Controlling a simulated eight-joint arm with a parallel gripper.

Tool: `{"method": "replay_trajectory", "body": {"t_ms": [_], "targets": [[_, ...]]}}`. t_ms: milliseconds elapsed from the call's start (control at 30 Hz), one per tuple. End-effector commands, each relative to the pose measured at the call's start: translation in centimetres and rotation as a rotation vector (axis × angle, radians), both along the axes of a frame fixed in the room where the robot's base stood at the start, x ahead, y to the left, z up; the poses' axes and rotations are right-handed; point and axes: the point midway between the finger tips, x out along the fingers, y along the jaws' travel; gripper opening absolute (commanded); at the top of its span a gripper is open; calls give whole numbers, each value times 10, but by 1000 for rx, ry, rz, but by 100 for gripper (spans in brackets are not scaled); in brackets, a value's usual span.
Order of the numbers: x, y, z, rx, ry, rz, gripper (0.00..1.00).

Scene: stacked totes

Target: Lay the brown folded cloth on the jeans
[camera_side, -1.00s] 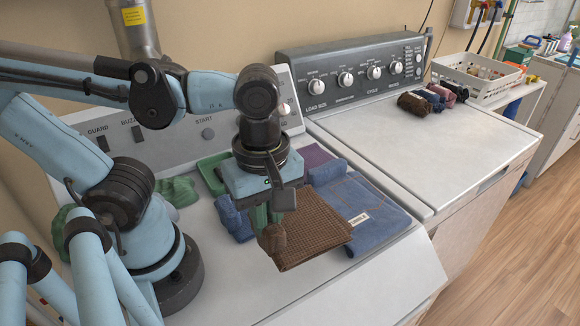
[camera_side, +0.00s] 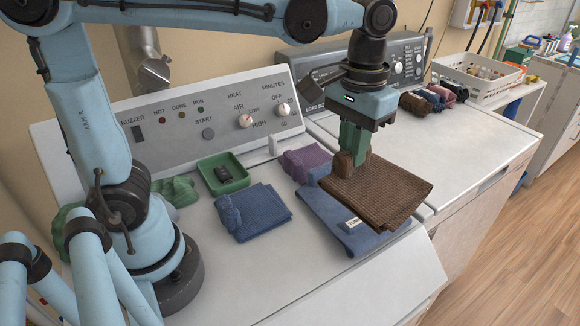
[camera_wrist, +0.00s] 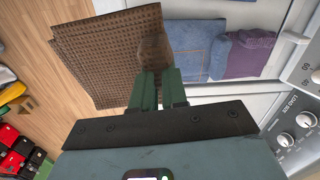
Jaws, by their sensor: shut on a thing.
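The brown folded cloth (camera_side: 385,190) has a waffle weave and hangs from my gripper (camera_side: 352,165) by a bunched corner. My gripper is shut on that corner. The cloth is over the right part of the folded blue jeans (camera_side: 345,220) in the side view and hides much of them. I cannot tell whether it touches them. In the wrist view the cloth (camera_wrist: 110,55) reaches from the green fingers (camera_wrist: 158,90) toward the upper left, with the jeans (camera_wrist: 195,45) partly showing to its right.
A purple folded cloth (camera_side: 306,162) lies behind the jeans. A blue folded cloth (camera_side: 258,212) lies to their left, near a green tray (camera_side: 222,172) with a dark object in it.

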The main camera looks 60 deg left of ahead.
Motion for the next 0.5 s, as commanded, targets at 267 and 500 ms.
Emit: {"method": "replay_trajectory", "body": {"t_ms": [267,500], "targets": [[18,11,-4,0,0,-109,0],[41,53,-33,0,0,-107,0]]}}
